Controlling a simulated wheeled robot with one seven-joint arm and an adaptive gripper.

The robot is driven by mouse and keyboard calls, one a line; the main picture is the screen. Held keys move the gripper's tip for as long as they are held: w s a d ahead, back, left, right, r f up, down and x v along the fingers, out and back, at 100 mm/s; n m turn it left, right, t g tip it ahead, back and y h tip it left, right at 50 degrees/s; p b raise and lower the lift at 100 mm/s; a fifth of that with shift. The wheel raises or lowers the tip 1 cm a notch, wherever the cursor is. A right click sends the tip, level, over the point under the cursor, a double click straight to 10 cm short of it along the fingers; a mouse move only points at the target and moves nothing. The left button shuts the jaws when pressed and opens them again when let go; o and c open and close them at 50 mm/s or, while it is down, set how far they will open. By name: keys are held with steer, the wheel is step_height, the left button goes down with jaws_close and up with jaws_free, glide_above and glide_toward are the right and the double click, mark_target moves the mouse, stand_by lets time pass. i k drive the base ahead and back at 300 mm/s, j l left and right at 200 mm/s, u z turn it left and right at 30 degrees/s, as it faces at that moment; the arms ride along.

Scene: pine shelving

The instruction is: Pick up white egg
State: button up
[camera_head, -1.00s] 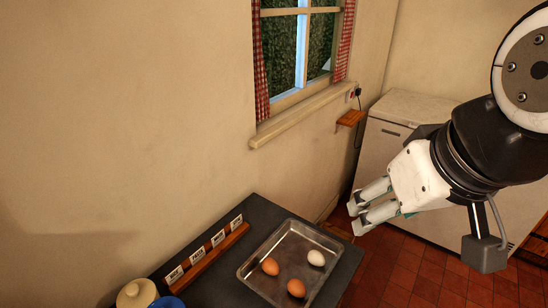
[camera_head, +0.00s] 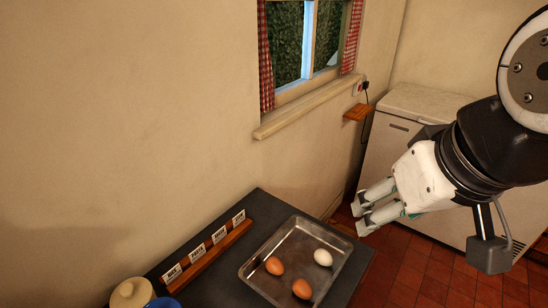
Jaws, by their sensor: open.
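The white egg (camera_head: 323,257) lies in a shallow metal tray (camera_head: 262,249) on the dark counter, near the tray's right side. Two brown eggs share the tray: one (camera_head: 274,265) to the left and one (camera_head: 302,288) nearer the front. My gripper (camera_head: 361,218) is open and empty. It is in the air to the upper right of the tray in the picture, apart from the eggs, with its fingers pointing left.
A wooden rack with several small labelled cards (camera_head: 208,257) stands along the wall side of the counter (camera_head: 262,205). A cream lidded jar (camera_head: 132,293) and a blue item (camera_head: 164,303) are at lower left. A white chest appliance (camera_head: 400,150) stands behind my arm, above red floor tiles.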

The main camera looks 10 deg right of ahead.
mark_target(322, 257)
steer(key=k+u, duration=0.15)
steer(key=u, duration=0.85)
steer(key=i+l+z, duration=0.1)
steer(key=z, duration=0.9)
steer(key=k+l+z, duration=0.1)
steer(key=l, duration=0.2)
steer(key=k+l+z, duration=0.15)
steer(key=l, duration=0.1)
